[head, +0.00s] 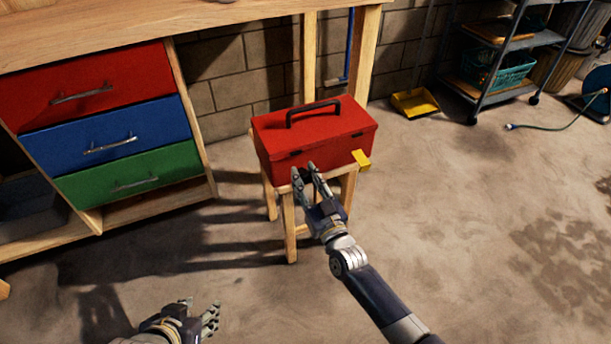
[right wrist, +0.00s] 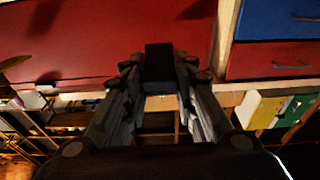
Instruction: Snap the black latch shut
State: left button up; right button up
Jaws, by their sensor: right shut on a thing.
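A closed red toolbox (head: 340,122) with a black top handle (head: 314,109) sits on a small wooden stool (head: 289,222). My right gripper (head: 305,170) is at the toolbox's front, by the lower left part. In the right wrist view, the black latch (right wrist: 159,62) stands against the red front, between the fingertips of my right gripper (right wrist: 159,75), which is shut on it. The fingers hide part of the latch, and I cannot tell if it is fastened. My left gripper (head: 202,309) is low at the bottom left, fingers apart and empty, away from the toolbox.
A yellow block (head: 361,160) is at the stool's right corner. A workbench with red, blue (head: 108,142) and green drawers stands left. A yellow dustpan (head: 415,103) and a metal cart (head: 511,60) are at the back right. The floor in front is clear.

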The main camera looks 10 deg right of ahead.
dwell(0.4)
jog(key=o, duration=1.1)
jog(key=v, duration=1.2)
